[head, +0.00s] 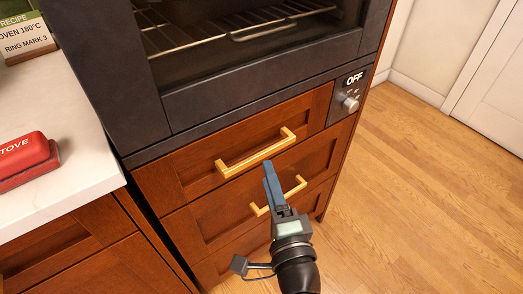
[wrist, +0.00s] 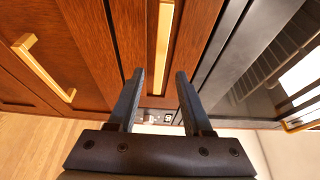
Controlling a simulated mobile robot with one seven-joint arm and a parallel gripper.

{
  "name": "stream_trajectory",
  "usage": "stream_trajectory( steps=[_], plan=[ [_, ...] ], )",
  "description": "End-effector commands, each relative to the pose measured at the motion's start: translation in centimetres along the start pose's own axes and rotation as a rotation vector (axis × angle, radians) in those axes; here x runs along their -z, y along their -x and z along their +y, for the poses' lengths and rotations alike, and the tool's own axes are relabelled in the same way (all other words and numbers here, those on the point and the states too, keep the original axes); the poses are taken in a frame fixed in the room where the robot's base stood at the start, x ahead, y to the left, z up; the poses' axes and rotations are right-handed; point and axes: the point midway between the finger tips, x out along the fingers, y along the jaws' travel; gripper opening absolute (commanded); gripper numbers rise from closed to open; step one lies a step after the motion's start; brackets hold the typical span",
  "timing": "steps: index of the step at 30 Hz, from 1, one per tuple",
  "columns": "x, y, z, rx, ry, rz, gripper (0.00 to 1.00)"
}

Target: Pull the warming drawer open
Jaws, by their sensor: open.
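The top wooden drawer (head: 200,178) sits directly under the oven, is shut, and has a straight gold bar handle (head: 255,153). I take it for the warming drawer; no label shows. In the head view my gripper (head: 268,166) is in front of the drawers, its tips just below this handle. In the wrist view my gripper (wrist: 159,74) is open and empty. The upper handle (wrist: 163,45) appears between its two fingers, lengthwise along them. I cannot tell how far the tips are from it.
A second drawer with a gold handle (head: 260,210) is below, partly behind my gripper. A white counter (head: 85,150) with a red block (head: 25,160) is left. Wooden floor (head: 420,190) is clear right.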

Motion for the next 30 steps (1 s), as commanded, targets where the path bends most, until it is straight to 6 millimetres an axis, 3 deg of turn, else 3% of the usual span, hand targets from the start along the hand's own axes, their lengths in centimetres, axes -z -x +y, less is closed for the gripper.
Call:
stream_trajectory(
  steps=[6, 12, 25, 30],
  plan=[
    [0.0, -4.0, -0.1, 0.003, -0.001, -0.001, 0.5],
    [0.0, -6.2, 0.0, 0.001, 0.001, 0.0, 0.5],
    [0.0, -7.0, 0.0, 0.0, 0.0, 0.0, 0.5],
    [0.0, -7.0, 0.0, 0.0, 0.001, 0.001, 0.19]
  ],
)
